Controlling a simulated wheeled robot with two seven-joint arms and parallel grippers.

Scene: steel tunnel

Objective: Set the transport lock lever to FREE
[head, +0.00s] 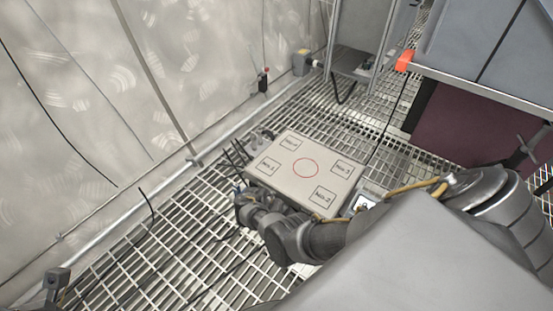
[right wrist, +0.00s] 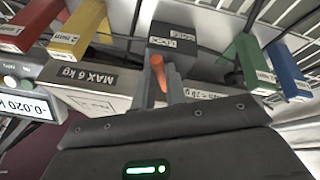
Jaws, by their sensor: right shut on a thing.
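The orange lock lever (right wrist: 158,72) stands in front of a dark block (right wrist: 174,42) marked LOCK, in the right wrist view. Smaller lettering on the block is too small to read surely. My right gripper (right wrist: 164,88) is shut on the lever, with its fingers close around it. In the head view my right arm comes from the right and reaches along the near left edge of the weighing platform (head: 292,183). The lever itself is hidden there. My left gripper is not in view.
Red (right wrist: 30,25), yellow (right wrist: 78,30), green (right wrist: 248,62) and blue (right wrist: 287,70) tagged parts flank the lever. A display (right wrist: 28,105) reads about -0.020 k. The platform stands on a grated floor (head: 150,255) beside a pale wall (head: 100,110).

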